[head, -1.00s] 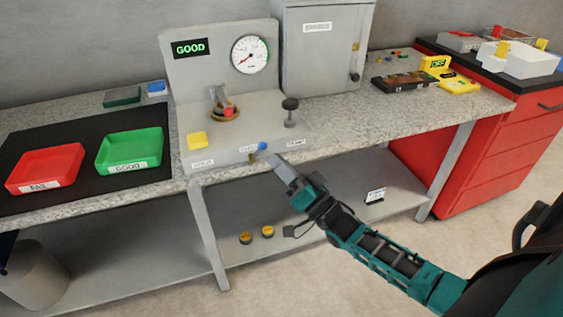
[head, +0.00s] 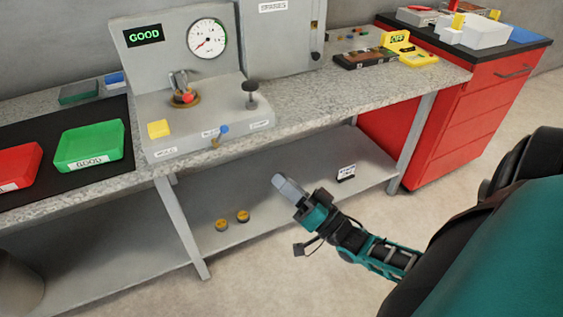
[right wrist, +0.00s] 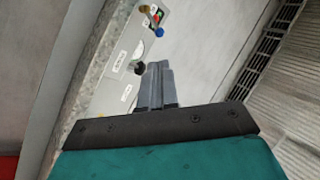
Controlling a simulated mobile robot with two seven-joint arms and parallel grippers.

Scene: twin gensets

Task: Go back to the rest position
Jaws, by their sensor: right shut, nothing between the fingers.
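My right gripper (head: 287,187) shows in the head view, in front of the bench and lower than its top, apart from everything. It is shut and empty. In the right wrist view its fingers (right wrist: 158,84) are together, with the test stand beyond them. The test stand (head: 185,130) sits on the bench top, with a gauge (head: 207,38) and a display reading GOOD (head: 144,36). A red piece sits in its round brass seat (head: 184,98). My left gripper is not in view.
The bench (head: 300,118) has a lower shelf with two yellow-capped round pieces (head: 232,220). A green tray (head: 90,147) and a red tray (head: 16,165) lie on a black mat at left. A red drawer cabinet (head: 455,125) stands at right. Open floor lies before the bench.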

